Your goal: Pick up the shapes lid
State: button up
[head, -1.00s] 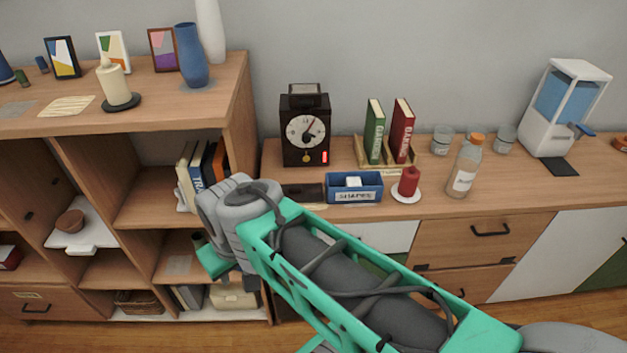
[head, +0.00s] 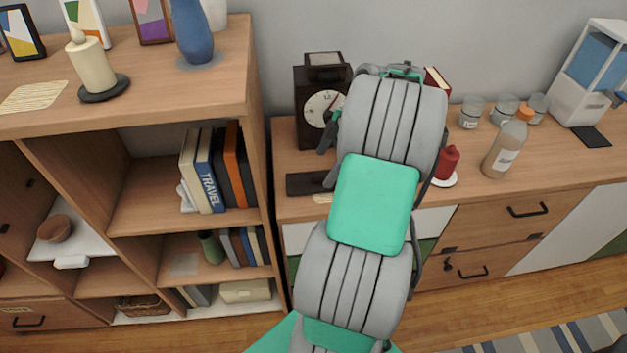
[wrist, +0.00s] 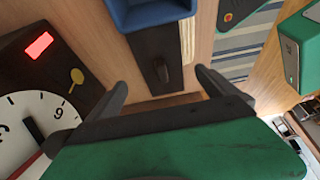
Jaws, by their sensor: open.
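The shapes lid looks to be the flat dark strip with a raised black knob (wrist: 152,45) in the wrist view, lying on the wooden counter beside the blue shapes box (wrist: 150,12). In the head view the dark lid (head: 305,184) lies in front of the clock, its right end close to my arm. My gripper (wrist: 160,80) is open and empty. Its two dark fingers are spread to either side of the lid's knob in the wrist picture; I cannot tell the height gap. In the head view my arm hides the blue box.
A dark clock (head: 320,100) stands just behind the lid and shows close at left in the wrist view (wrist: 45,100). A red candle (head: 447,163) and a bottle (head: 505,150) stand to the right. A taller shelf (head: 255,100) rises at left.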

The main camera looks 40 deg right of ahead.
aim_at(319, 175)
jog(key=x, duration=0.5)
jog(key=shift+a, duration=0.2)
jog(key=shift+r, duration=0.1)
jog(key=c, duration=1.4)
